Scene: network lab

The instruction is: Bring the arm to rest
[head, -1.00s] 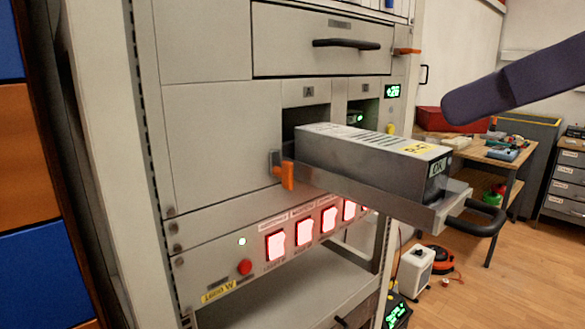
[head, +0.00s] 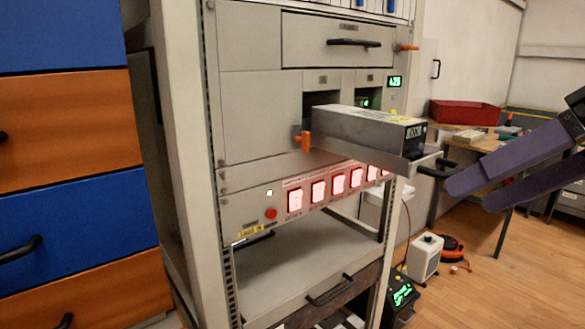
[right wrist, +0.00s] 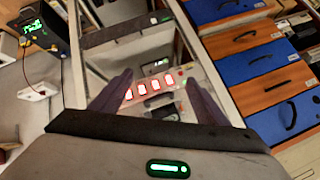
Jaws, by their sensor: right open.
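My right gripper (head: 465,188) comes in from the right in the head view. Its two dark purple fingers are apart with nothing between them. The fingers are in front of the rack, near the black handle of the pulled-out tray. In the right wrist view the open fingers (right wrist: 153,95) point toward the rack, with red-lit switches showing between them. My left gripper is not in view.
The rack (head: 260,120) stands in the middle with lit red switches (head: 318,191) below the tray. An orange and blue drawer cabinet (head: 70,180) stands at the left. A workbench (head: 478,143) with a red bin (head: 465,112) is behind at the right. Floor at the lower right is mostly clear.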

